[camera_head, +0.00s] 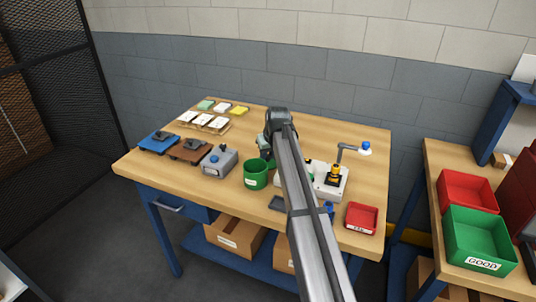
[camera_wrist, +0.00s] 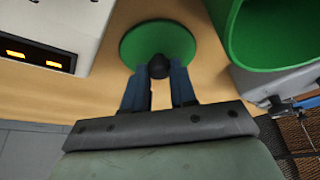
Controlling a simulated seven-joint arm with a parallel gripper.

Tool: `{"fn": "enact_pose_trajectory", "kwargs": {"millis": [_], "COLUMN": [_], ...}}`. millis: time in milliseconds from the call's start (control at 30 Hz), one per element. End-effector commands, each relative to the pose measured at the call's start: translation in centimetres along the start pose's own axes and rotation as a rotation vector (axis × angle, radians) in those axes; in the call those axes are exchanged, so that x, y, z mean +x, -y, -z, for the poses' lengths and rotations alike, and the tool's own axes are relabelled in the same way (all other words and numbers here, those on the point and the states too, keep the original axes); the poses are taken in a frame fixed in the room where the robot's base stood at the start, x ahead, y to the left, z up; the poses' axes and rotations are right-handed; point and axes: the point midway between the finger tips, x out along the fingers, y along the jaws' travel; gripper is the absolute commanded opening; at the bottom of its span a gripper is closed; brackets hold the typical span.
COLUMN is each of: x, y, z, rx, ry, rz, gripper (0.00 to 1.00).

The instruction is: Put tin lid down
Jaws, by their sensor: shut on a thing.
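The tin lid (camera_wrist: 150,38) is a flat green disc with a black knob (camera_wrist: 157,66), seen in the wrist view. My gripper (camera_wrist: 158,76) is shut on the knob, with one dark blue finger on each side. The lid is over the wooden tabletop; I cannot tell whether it touches the wood. The open green tin (camera_head: 255,175) stands left of my arm in the head view. It also shows at the right of the wrist view (camera_wrist: 275,35), apart from the lid. In the head view my arm hides most of the fingers and lid.
A white machine with a lever (camera_head: 331,184) stands right of my arm. A grey box (camera_head: 218,162), a brown pad (camera_head: 191,150) and a blue pad (camera_head: 158,142) stand left of the tin. A red tray (camera_head: 362,218) sits at the front right.

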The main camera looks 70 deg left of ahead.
Motion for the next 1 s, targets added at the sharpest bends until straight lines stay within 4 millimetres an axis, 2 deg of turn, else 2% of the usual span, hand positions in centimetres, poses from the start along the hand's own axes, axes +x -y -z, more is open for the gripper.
{"fn": "enact_pose_trajectory", "kwargs": {"millis": [333,367,600,867,1000], "x": [0.26,0.25,0.22,0.14,-0.72], "y": [0.00,0.00,0.00,0.00,0.00], "z": [-0.10,-0.09,-0.08,-0.05,0.01], "rx": [0.000,0.000,0.000,0.000,0.000], "ry": [0.000,0.000,0.000,0.000,0.000], "rz": [0.000,0.000,0.000,0.000,0.000], "gripper": [0.00,0.28,0.51,0.52,0.52]}}
